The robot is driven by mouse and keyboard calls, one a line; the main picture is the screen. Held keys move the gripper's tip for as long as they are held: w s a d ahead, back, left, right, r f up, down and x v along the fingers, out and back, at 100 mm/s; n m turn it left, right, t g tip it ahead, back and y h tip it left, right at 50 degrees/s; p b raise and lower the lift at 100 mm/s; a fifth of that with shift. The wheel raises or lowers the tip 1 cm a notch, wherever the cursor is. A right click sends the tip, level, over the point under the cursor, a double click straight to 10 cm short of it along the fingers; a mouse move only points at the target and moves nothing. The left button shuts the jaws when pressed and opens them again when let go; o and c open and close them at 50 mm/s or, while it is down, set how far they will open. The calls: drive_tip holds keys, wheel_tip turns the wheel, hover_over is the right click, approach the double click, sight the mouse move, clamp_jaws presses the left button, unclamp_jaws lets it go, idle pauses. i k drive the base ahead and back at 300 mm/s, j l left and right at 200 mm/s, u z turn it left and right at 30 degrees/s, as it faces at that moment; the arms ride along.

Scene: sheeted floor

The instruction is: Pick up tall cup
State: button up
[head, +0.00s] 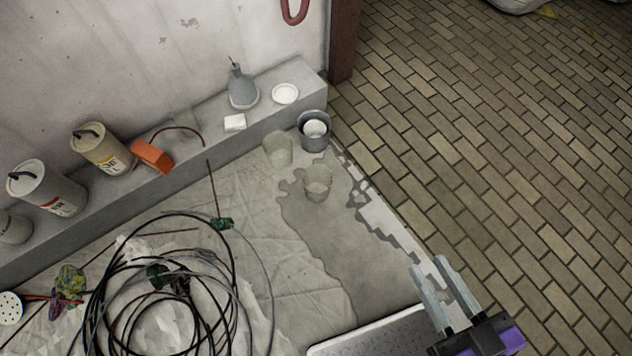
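Three cup-like vessels stand on the sheeted floor near the ledge's right end. One is a pale grey cup (279,150) close against the ledge. Another pale grey cup (317,187) stands nearer to me on a dark wet-looking patch. The third is a darker grey metal-looking vessel (314,142) with something white inside. I cannot tell for certain which is the tall cup. My gripper (427,265) is at the lower right, its two grey fingers apart and nothing between them. It is well apart from all three vessels.
A concrete ledge (205,160) runs along the wall, holding several canisters, an orange object (152,155), a grey flask (242,88) and a white dish (285,93). Coiled black cables (236,262) cover the lower left floor. Brick paving (490,130) at right is mostly clear.

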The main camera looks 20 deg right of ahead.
sight(317, 179)
drive_tip(key=i+j, duration=0.85)
drive_tip(key=i, duration=0.15)
drive_tip(key=i+j, duration=0.9)
drive_tip(key=i+l+z, duration=0.05)
drive_tip(key=i, duration=0.05)
